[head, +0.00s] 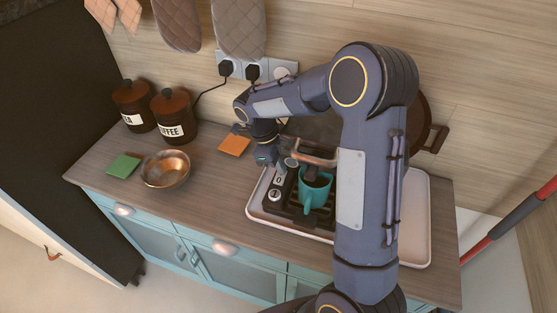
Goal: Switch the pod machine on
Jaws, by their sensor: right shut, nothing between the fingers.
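The pod machine (285,204) is a dark unit on a pale tray on the counter. A teal mug (314,192) stands on its slatted part. Small round light controls show on the machine's left side, one (274,195) near its front corner. My right gripper (280,166) points down at the machine's back left, shut and empty. It is close to the machine's controls; I cannot tell whether it touches. My right arm hides the machine's right part. My left gripper is not in view.
The tray (418,215) has a raised rim. A metal bowl (165,170), a green pad (123,165), an orange pad (235,145) and two lidded canisters (174,118) stand left. Plugs (226,68) sit in wall sockets behind. The counter between bowl and tray is clear.

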